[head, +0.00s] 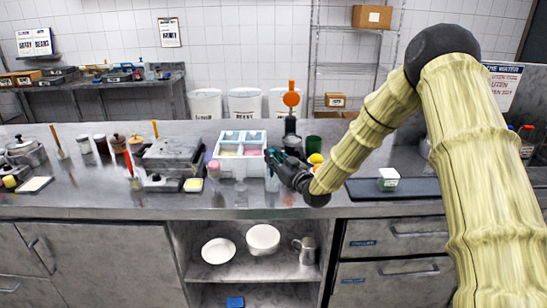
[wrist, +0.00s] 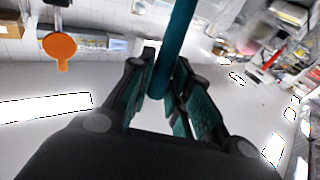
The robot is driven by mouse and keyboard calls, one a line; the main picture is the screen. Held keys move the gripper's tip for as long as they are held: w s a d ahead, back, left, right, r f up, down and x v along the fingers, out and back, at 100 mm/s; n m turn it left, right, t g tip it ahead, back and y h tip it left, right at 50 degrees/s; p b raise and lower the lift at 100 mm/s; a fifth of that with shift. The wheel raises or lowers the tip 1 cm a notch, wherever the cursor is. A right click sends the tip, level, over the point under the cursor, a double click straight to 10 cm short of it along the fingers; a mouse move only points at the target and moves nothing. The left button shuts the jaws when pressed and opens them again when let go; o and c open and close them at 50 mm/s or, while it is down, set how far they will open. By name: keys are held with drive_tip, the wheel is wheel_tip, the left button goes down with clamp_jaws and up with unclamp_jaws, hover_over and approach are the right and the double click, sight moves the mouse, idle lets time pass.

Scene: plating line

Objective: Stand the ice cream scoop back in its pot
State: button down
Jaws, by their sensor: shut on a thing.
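My gripper (head: 274,162) is above the steel counter in the head view, just in front of the white ice cream tray. In the wrist view my gripper (wrist: 160,85) is shut on a teal rod-like handle (wrist: 173,40), which I take to be the ice cream scoop's. The handle passes between the fingertips and runs out of the top of the picture. The scoop's head is not clear in either view. A clear, glass-like vessel (head: 272,183) shows just below the fingers; I cannot tell if it is the scoop's pot, nor whether the scoop touches it.
A dark green cup (head: 314,145) and a yellow item (head: 316,159) are close on the right.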

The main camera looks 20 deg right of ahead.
drive_tip(key=c, duration=1.3)
unclamp_jaws()
drive_tip(key=shift+o, duration=0.2)
drive_tip(key=v, duration=1.2)
